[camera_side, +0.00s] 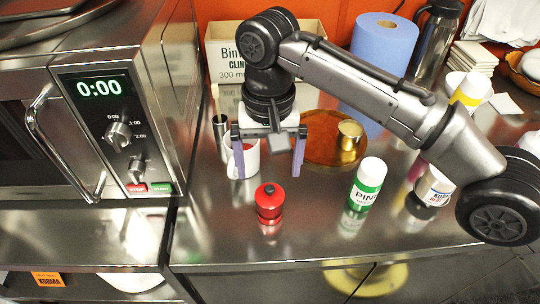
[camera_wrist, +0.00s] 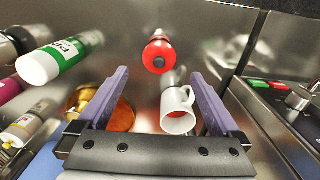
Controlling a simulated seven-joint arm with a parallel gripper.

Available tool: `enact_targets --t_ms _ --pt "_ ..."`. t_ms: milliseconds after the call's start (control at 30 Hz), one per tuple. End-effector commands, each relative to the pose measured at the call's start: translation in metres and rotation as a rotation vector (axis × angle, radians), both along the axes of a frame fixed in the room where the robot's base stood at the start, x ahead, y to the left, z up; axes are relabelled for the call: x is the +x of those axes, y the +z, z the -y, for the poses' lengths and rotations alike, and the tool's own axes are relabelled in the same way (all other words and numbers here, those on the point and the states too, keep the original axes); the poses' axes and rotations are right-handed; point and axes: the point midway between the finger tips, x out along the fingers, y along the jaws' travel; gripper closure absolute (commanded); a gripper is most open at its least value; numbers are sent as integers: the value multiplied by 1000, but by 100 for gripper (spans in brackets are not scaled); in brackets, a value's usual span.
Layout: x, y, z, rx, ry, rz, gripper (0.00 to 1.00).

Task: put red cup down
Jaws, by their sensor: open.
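A white mug with a red inside (camera_side: 250,160) stands on the steel counter in the side view, partly hidden behind one finger of my gripper (camera_side: 268,176). In the wrist view the mug (camera_wrist: 178,121) shows between the spread fingers (camera_wrist: 158,73), nearer the right one, with its handle to the right. The fingers are open and hold nothing. A glossy red lidded container (camera_side: 268,202) stands in front of the gripper, apart from it; it also shows in the wrist view (camera_wrist: 158,58). I cannot tell whether the mug touches the finger.
A green-and-white bottle (camera_side: 369,182) stands right of the red container. A brass cup (camera_side: 349,140) stands on a round copper-coloured tray (camera_side: 318,151) behind. A microwave (camera_side: 105,110) bounds the left, and a box (camera_side: 222,45) and blue roll (camera_side: 385,45) the back. The front counter has free room.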

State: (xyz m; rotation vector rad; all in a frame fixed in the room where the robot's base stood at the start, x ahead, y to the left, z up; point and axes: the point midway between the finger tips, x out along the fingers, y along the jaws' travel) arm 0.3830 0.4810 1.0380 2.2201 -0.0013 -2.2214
Motion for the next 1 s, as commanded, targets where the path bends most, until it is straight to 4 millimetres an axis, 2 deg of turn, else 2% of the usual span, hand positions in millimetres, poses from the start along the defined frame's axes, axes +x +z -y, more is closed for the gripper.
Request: enact_targets --t_ms 300,767,867,967,1000 --pt "0 13 0 3 0 2 0" --pt "-1 17 2 2 0 2 0" --pt "5 27 10 9 -3 8 0" --pt "19 50 31 25 -7 22 0" --pt "26 62 43 35 -8 32 0"
